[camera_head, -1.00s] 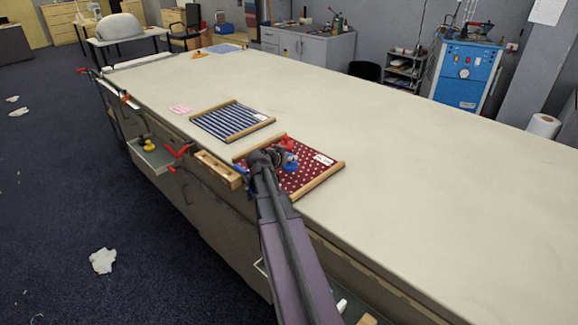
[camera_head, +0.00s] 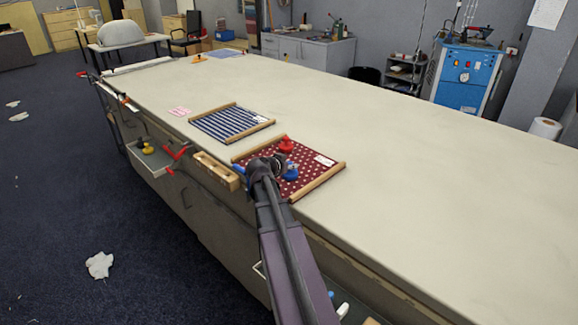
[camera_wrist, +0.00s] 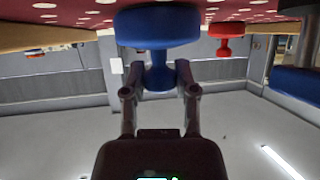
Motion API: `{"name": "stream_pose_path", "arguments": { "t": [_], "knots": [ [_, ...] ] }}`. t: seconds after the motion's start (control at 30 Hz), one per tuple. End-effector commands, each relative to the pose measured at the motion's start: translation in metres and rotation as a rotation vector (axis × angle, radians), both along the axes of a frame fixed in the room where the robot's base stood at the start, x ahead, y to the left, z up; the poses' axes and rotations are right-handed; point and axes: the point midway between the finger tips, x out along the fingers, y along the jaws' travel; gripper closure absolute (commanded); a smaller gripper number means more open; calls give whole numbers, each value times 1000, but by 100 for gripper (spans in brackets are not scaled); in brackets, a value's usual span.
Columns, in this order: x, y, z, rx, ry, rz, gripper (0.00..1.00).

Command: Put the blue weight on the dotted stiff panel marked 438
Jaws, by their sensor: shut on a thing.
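The blue weight (camera_head: 291,174) is over the dark red panel with white dots (camera_head: 311,178), which lies near the table's front edge. A white label (camera_head: 324,160) is on the panel's right part, too small to read. My gripper (camera_head: 277,165) is shut on the blue weight. In the wrist view, the fingers (camera_wrist: 160,92) close on the weight's narrow neck, and its wide round base (camera_wrist: 157,27) faces the panel. I cannot tell whether the base touches it. A red weight (camera_head: 286,146) stands on the panel's far part and also shows in the wrist view (camera_wrist: 226,38).
A blue striped panel (camera_head: 230,123) lies farther left, with a pink note (camera_head: 180,111) beside it. An open drawer (camera_head: 150,160) holding a yellow weight (camera_head: 149,149) sticks out from the table's front. The table to the right is clear.

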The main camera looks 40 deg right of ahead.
Motion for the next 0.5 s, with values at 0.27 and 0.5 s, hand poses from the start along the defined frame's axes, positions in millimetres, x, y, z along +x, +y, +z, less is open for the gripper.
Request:
{"name": "stream_pose_path", "arguments": {
  "t": [0.27,0.5],
  "knots": [
    [0,0,0,0,0,0,28],
    [0,0,0,0,0,0,28]
  ]
}}
